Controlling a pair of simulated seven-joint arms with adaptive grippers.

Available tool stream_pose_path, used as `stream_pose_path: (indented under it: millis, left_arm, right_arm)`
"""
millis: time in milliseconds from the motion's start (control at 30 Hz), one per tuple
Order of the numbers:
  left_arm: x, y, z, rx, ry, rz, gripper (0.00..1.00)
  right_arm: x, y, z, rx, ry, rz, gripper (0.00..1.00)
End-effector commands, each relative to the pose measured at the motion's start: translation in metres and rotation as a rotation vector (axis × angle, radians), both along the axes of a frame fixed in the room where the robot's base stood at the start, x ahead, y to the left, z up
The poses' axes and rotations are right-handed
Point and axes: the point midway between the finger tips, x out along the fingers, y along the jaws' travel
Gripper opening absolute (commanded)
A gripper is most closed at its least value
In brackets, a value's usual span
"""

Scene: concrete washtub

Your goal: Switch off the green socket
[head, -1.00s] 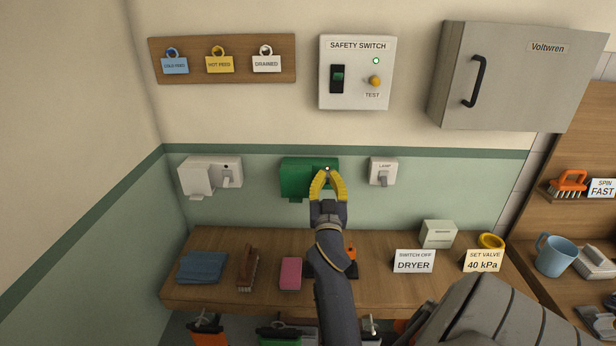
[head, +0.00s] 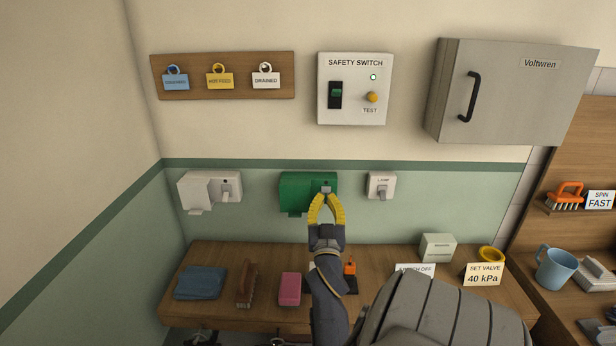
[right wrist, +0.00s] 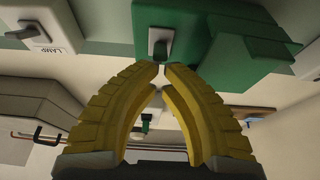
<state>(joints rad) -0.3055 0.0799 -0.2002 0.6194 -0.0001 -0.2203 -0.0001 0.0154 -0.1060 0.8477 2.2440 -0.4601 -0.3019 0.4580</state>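The green socket (head: 294,194) is on the wall between two white units, with a grey switch (head: 326,188) at its right end. In the right wrist view the green housing (right wrist: 190,20) and the switch (right wrist: 160,43) show large, the switch just beyond the fingertips. My right gripper (head: 326,199) has yellow fingers with tips almost together, just below the switch; nothing is held. The fingertips also show in the right wrist view (right wrist: 161,69); I cannot tell if they touch the switch. My left gripper is not in view.
A white socket (head: 211,190) is left and a lamp switch (head: 381,186) close right. The bench (head: 215,312) below holds a pink block (head: 290,288), a brush (head: 246,284) and a blue cloth (head: 201,283).

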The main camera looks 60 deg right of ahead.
Motion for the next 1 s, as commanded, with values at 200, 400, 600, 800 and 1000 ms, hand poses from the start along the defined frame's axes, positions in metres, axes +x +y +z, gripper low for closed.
stream_pose_path:
  millis: [200, 400, 600, 800, 1000]
  left_arm:
    - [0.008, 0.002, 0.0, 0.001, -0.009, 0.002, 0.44]
    - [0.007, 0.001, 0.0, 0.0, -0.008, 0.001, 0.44]
    - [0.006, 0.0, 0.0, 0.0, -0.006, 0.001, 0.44]
    - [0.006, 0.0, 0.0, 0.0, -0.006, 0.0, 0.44]
    - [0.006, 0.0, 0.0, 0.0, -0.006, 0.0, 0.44]
  right_arm:
    - [0.001, 0.0, 0.002, -0.001, -0.001, 0.001, 0.0]
    - [0.002, 0.001, 0.022, -0.004, -0.004, 0.003, 0.0]
    - [0.002, 0.001, 0.054, -0.005, -0.004, 0.004, 0.0]
    - [0.002, 0.001, 0.081, -0.003, -0.004, 0.004, 0.0]
    - [0.002, 0.001, 0.096, -0.001, -0.002, 0.004, 0.0]
